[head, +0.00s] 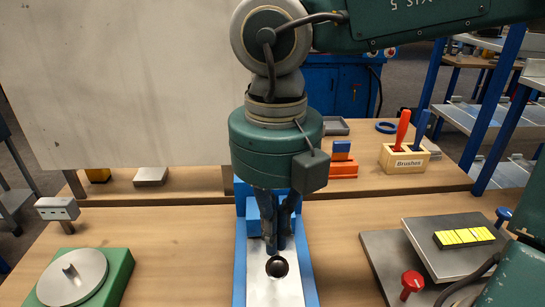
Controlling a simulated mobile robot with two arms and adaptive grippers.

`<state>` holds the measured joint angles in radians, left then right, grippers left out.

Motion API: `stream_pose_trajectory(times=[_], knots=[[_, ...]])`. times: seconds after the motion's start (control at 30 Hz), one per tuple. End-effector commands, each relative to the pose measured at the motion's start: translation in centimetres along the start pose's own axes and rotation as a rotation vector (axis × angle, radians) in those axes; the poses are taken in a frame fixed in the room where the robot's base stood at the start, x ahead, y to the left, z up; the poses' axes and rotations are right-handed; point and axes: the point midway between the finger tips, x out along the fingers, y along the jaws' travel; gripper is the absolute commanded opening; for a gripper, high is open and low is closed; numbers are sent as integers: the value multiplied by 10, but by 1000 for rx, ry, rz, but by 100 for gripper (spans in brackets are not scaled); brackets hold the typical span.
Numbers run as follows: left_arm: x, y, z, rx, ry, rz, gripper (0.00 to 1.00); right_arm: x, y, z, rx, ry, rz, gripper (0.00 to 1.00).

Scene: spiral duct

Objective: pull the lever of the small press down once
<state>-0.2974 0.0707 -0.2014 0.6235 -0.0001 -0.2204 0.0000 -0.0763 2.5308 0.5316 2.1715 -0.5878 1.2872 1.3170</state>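The small press is a blue frame (240,262) with a pale metal plate, standing on the wooden bench in the lower middle. The lever's round black knob (277,266) shows in full in front of the plate. My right gripper (276,250) points down just above and behind the knob in the picture. Its two dark fingers converge, and their tips are nearly together with nothing visible between them. I cannot tell whether the fingers touch the knob. The gripper hides much of the press's upper part and the lever's shaft. My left gripper is not in view.
A green base with a round metal disc (72,278) stands at the lower left. At the right are a metal plate with a yellow block (464,237) and a red knob (411,281). A brush holder (404,158) stands behind. A large pale panel (120,80) fills the upper left.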

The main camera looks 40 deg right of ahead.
Motion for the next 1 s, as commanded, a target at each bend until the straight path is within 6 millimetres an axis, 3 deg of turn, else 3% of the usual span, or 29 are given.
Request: stream_pose_trajectory(times=[0.4, 1.0], knots=[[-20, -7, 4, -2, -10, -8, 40, -31, -2, -1, 1, 5, -4, 0], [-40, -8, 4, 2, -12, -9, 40, -59, -2, 8, 1, 4, -2, 0]])
